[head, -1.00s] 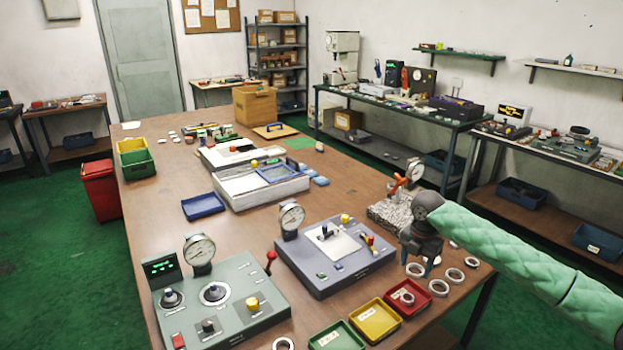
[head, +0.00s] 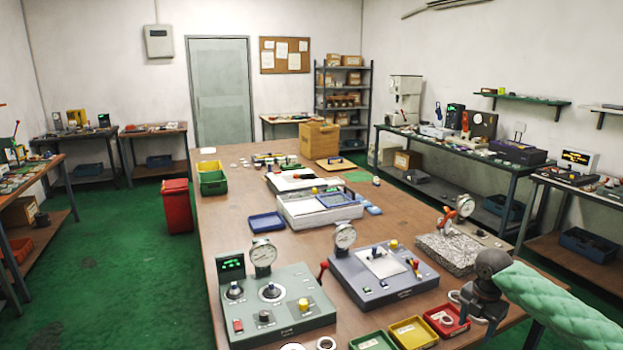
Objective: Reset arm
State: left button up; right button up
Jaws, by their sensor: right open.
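My right arm, in a pale green quilted sleeve, comes in from the right edge of the head view. Its dark right gripper (head: 474,312) is open over the front right of the workbench (head: 215,180), beside the red tray (head: 432,314). I see nothing held in it. A pale bearing ring (head: 446,320) lies in the red tray. Another ring (head: 326,343) lies at the front edge of the picture. The gripper and sleeve cover part of the bench's right corner. My left gripper is not in view.
A grey-green gauge station (head: 285,318) and a blue-grey station (head: 350,290) stand left of the gripper. A speckled stone block (head: 445,252) with a dial gauge is behind it. Yellow (head: 410,332) and green (head: 372,342) trays line the front. Bare bench shows left of the blue tray (head: 267,222).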

jog(key=s+a+f+m+t+y, duration=0.1)
jog(key=s+a+f+m, duration=0.3)
jog(key=s+a+f, duration=0.55)
jog(key=s+a+f+m+t+y, duration=0.1)
jog(key=s+a+f+m, duration=0.4)
jog(key=a, duration=0.7)
jog(key=s+f+m+t+h, duration=0.1)
jog(key=s+m+h, duration=0.1)
jog(key=s+m, duration=1.6)
jog(key=s+a+f+n, duration=0.1)
jog(key=s+f, duration=0.2)
jog(key=f, duration=1)
jog(key=s+a+f+n+g, duration=0.1)
jog(key=s+f+n, duration=0.1)
jog(key=f, duration=1.2)
jog(key=s+a+f+n, duration=0.1)
jog(key=s+f, duration=0.3)
jog(key=f, duration=0.9)
jog(key=shift+a+f+g+y, duration=0.3)
jog(key=shift+f+g, duration=0.1)
jog(key=shift+s, duration=0.1)
